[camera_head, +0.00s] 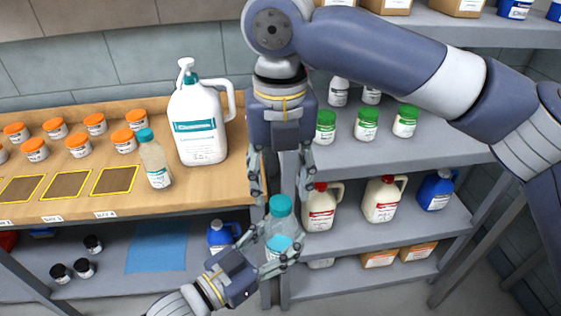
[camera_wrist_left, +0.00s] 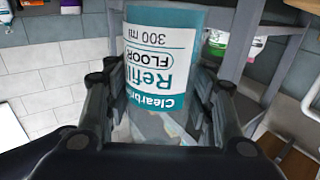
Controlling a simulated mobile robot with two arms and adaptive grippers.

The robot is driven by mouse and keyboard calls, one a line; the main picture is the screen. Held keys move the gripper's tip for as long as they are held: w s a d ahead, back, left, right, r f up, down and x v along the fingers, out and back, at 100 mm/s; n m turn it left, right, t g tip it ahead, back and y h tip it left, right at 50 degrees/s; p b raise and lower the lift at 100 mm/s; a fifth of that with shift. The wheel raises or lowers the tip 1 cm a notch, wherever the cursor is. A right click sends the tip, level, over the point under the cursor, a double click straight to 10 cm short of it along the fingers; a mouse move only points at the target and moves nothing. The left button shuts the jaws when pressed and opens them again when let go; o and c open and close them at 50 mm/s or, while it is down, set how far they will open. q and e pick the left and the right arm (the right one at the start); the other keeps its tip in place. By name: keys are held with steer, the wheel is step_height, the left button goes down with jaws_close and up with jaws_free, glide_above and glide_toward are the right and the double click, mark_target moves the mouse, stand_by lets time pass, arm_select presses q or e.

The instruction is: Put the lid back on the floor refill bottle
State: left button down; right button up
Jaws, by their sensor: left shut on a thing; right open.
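The floor refill bottle (camera_head: 275,228) is clear, with a teal label. My left gripper (camera_head: 279,248) is shut on it and holds it upright in front of the shelves. In the left wrist view the bottle's label (camera_wrist_left: 160,55) reads "Refill FLOOR 300 ml", upside down, between the fingers. A teal lid (camera_head: 281,205) shows at the top of the bottle; whether it is fully seated I cannot tell. My right gripper (camera_head: 280,191) points down from above, open, with its fingers apart on either side just above the lid.
On the wooden counter (camera_head: 215,195) stand a large white pump jug (camera_head: 201,125), another teal-lidded bottle (camera_head: 155,163) and several orange-lidded jars (camera_head: 79,146). A grey shelf rack (camera_head: 400,235) behind my grippers holds jugs and green-lidded jars (camera_head: 366,124).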

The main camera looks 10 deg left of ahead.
mark_target(281, 201)
steer(key=shift+f, duration=1.85)
steer(key=c, duration=1.1)
jaws_close()
